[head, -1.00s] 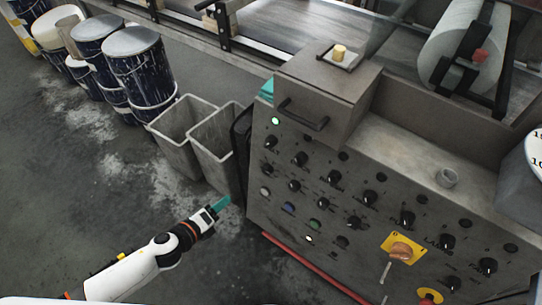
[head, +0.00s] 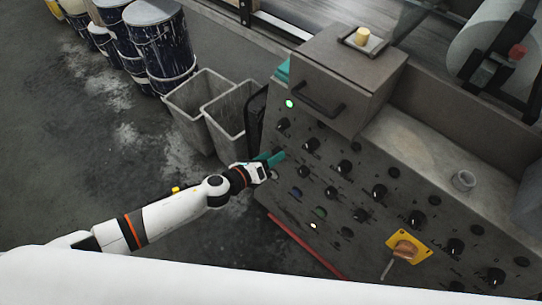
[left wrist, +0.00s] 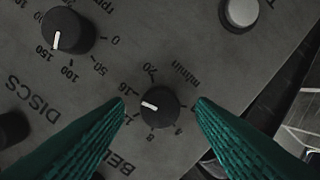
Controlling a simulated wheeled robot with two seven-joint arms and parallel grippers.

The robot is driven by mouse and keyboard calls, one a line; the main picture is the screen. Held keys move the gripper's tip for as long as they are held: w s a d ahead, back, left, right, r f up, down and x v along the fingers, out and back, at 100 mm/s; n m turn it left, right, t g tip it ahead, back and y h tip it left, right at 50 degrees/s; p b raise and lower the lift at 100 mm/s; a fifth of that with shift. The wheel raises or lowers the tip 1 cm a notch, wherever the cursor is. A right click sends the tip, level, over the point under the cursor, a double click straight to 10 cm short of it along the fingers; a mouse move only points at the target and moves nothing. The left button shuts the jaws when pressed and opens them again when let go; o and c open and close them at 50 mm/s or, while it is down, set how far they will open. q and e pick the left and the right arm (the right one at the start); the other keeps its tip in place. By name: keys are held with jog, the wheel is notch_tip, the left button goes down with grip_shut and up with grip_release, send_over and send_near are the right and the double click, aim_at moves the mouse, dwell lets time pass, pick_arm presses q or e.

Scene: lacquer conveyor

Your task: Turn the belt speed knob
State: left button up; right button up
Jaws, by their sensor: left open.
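The belt speed knob (left wrist: 160,107) is a small round black knob with a white pointer mark. In the left wrist view it sits between my fingertips, with a scale running to 20 m/min and partly covered lettering beginning "BEL". Its mark points left, roughly between 12 and 16. My left gripper (head: 278,157) is open, its teal fingers at the left side of the grey control panel (head: 335,235). In the left wrist view the fingers (left wrist: 161,101) lie either side of the knob with gaps; contact does not show. The head view hides this knob behind the fingers. My right gripper is not in view.
A black knob (left wrist: 68,32) with a scale to 150 and a pale button (left wrist: 240,12) sit close by. More knobs and a yellow-plated switch (head: 404,249) fill the panel. Grey bins (head: 222,118) stand left of it; a drawer box (head: 335,75) is above.

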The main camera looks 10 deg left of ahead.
pick_arm(q)
jog(key=shift+w+d+f, duration=0.1)
jog(key=shift+w+d, duration=0.15)
jog(key=shift+w, duration=0.05)
jog(key=shift+c, duration=0.5)
jog(key=c, duration=0.9)
